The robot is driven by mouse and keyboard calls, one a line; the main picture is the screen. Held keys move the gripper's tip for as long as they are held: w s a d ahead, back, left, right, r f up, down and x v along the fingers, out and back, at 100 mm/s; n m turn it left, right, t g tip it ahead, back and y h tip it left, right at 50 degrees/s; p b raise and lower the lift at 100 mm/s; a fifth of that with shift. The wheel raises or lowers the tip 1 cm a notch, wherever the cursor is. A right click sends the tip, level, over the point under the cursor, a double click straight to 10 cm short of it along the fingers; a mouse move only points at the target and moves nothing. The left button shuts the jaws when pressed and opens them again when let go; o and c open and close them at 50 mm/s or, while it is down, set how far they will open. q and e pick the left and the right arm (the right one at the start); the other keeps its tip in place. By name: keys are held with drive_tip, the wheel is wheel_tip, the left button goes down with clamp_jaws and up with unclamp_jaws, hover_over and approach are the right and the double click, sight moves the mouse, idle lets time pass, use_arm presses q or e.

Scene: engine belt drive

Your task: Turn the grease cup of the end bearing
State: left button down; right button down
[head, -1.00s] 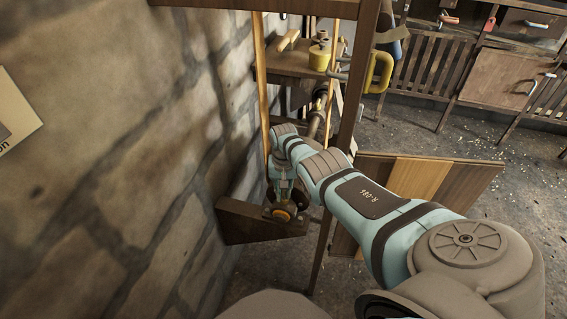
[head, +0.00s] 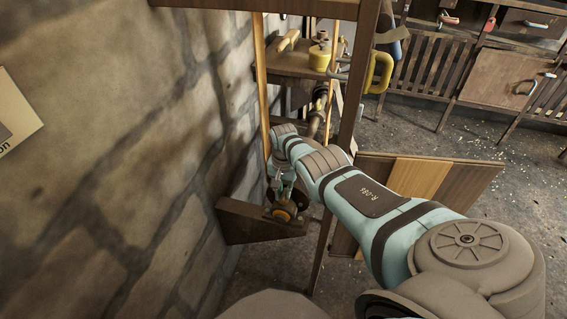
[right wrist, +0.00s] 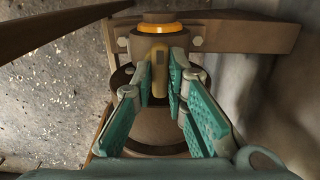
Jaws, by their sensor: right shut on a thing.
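The end bearing (head: 283,213), with an orange ring at its end, sits on a wooden wall bracket (head: 240,224) in the head view. It also shows at the top of the right wrist view (right wrist: 156,40). My right gripper (head: 281,190) reaches down over the bearing. In the right wrist view its teal fingers (right wrist: 160,75) are closed around a small brass-brown upright piece, the grease cup (right wrist: 159,72), just in front of the bearing housing. The fingers and wrist hide the cup in the head view. My left gripper is not in view.
The stone wall (head: 120,150) runs close along the left. A dark wooden post (head: 347,110) stands just right of my wrist, and a yellowish belt strand (head: 263,90) runs down beside it. A wooden panel (head: 425,180) stands beyond my forearm.

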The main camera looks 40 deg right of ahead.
sight(284, 193)
drive_tip(key=c, duration=1.6)
unclamp_jaws()
drive_tip(key=shift+w+d+r, duration=0.1)
drive_tip(key=shift+r, duration=0.45)
wheel_tip(284, 193, up, 11)
